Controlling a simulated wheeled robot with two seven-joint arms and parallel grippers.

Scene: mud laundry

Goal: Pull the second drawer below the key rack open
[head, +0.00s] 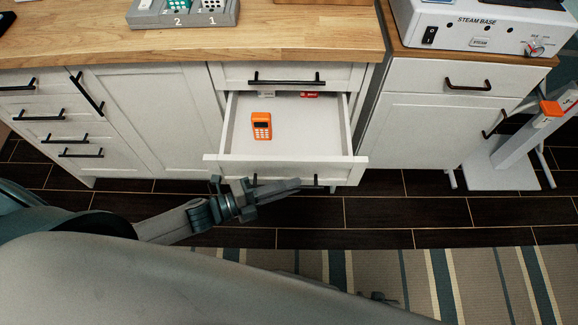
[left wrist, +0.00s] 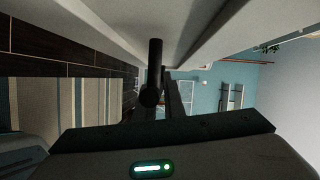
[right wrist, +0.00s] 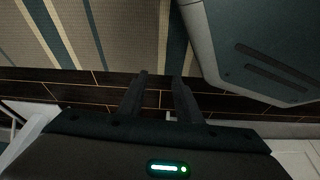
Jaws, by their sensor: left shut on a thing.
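The second drawer (head: 283,171) down in the white cabinet column stands pulled out, below a closed top drawer (head: 235,76). An orange handheld device (head: 262,126) lies inside it. My left gripper (head: 272,189) is at the open drawer's front, low and outside it. In the left wrist view, a black bar handle (left wrist: 153,68) runs between its fingers; the gripper is shut on it. My right gripper (right wrist: 161,76) is open and empty above the floor. I cannot make out a key rack for certain.
A grey numbered holder (head: 184,14) stands on the wooden worktop (head: 300,35). A steam base (head: 485,27) sits on the cabinet to the right. A striped rug (head: 480,285) lies on the dark floor.

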